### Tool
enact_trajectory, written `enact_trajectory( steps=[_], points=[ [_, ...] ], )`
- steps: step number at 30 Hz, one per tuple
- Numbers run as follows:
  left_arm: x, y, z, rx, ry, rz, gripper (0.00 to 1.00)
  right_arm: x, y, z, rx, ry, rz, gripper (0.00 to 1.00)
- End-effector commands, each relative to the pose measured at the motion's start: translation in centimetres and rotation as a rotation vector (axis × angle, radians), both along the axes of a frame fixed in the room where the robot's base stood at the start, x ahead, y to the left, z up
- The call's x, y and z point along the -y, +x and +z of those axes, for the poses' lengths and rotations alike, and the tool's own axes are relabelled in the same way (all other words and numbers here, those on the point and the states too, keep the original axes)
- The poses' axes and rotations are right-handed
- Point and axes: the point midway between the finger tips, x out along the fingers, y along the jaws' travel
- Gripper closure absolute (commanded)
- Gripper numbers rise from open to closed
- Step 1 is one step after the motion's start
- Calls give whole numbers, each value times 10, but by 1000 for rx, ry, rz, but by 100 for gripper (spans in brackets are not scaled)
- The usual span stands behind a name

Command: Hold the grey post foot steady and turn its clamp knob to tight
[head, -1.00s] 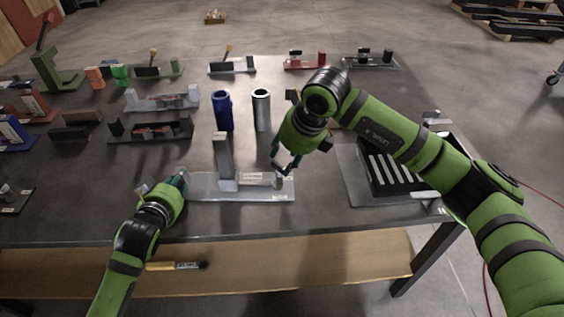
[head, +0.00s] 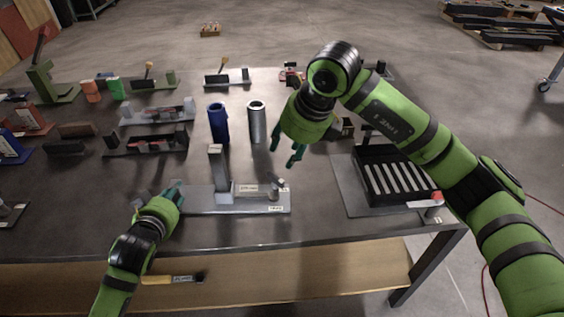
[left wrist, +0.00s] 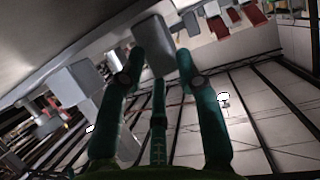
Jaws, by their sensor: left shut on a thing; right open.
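The grey post foot is a long pale plate (head: 198,202) with an upright post (head: 217,168) and a low block towards its right end. It lies flat on the dark table. The small clamp knob (head: 275,191) stands at the right end; its exact setting is too small to tell. My left gripper (head: 176,191) is shut on the left end of the foot. In the left wrist view its green fingers (left wrist: 160,65) flank a grey piece (left wrist: 153,40). My right gripper (head: 295,158) is open and empty, above and behind the knob, apart from it.
A blue tube (head: 218,122) and a silver tube (head: 256,120) stand behind the post. A black slotted box (head: 365,164) on a grey plate is to the right. Several fixtures fill the table's left and back. The table's front strip is clear.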

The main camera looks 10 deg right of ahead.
Motion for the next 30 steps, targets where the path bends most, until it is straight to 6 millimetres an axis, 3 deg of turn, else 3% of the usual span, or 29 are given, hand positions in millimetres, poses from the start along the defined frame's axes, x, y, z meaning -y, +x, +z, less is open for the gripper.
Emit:
enact_trajectory(
  steps=[5, 18, 24, 30],
  points=[
    [0, 0, 0, -1, 3, -1, 100, -4, 4, -14, -4, -1, 0, 57],
    [0, 0, 0, 0, 3, -1, 100, -24, 28, -91, -4, -2, -2, 57],
    [0, 0, 0, 0, 3, -1, 100, -29, 34, -108, 0, -1, -1, 57],
    [0, 0, 0, 0, 3, -1, 100, -30, 35, -111, 1, -1, 0, 57]
  ],
)
